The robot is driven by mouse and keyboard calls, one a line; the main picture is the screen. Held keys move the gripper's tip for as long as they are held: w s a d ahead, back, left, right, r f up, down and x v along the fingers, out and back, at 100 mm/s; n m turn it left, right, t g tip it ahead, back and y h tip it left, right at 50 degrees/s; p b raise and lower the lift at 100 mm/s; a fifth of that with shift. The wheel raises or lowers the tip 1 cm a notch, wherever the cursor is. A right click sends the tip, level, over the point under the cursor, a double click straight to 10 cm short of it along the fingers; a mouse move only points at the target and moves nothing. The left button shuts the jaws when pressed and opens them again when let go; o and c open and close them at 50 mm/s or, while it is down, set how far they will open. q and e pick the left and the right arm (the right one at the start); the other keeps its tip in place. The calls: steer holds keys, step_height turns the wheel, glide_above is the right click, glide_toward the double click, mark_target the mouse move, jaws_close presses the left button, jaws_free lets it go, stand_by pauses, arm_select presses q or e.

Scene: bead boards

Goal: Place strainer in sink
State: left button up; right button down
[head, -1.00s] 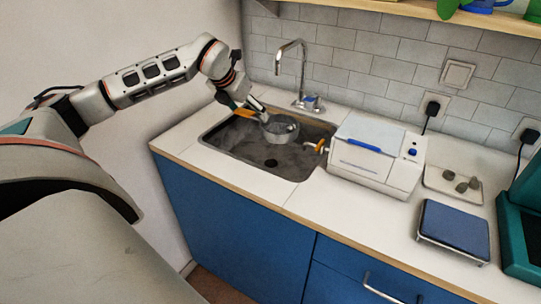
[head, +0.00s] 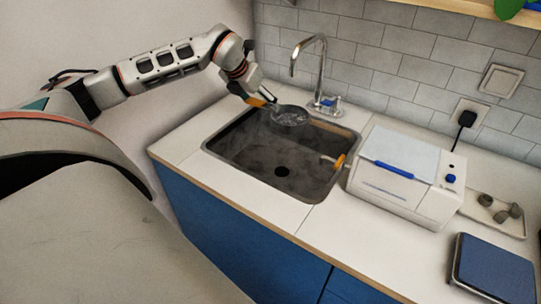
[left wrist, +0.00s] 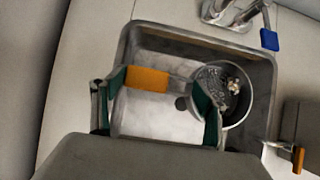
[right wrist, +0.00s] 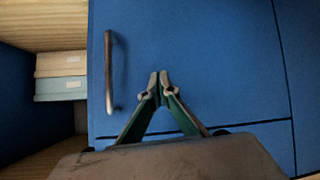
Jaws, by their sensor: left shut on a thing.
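The strainer is a round metal mesh bowl (head: 290,116) with an orange handle. My left gripper (head: 262,102) is shut on this handle at the back left of the sink (head: 222,150). The bowl overlaps the sink's back edge in the head view; its exact height is unclear. In the left wrist view the orange handle (left wrist: 147,79) lies between the fingers, and the bowl (left wrist: 222,92) appears over the right part of the basin (left wrist: 258,75). Small pale bits show in the bowl. My right gripper (right wrist: 159,80) is shut and empty before a blue cabinet front.
A chrome tap (head: 322,70) stands behind the sink. An orange-handled fitting (head: 340,162) juts over the sink's right edge beside a white box (head: 400,185). A tray with stones (head: 495,208) and a blue-topped scale (head: 490,265) stand farther right. The sink floor looks empty.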

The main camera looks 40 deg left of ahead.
arm_select(q)
step_height(320, 180, down, 18)
steer(key=shift+r+b, duration=0.1)
steer(key=shift+b, duration=0.2)
steer(key=o, duration=1.1)
steer(key=shift+s+r, duration=0.1)
steer(key=shift+r, duration=0.05)
steer(key=v, duration=1.1)
steer(key=shift+s+r, duration=0.2)
steer(key=shift+r, duration=0.15)
steer(key=shift+d+f, duration=0.1)
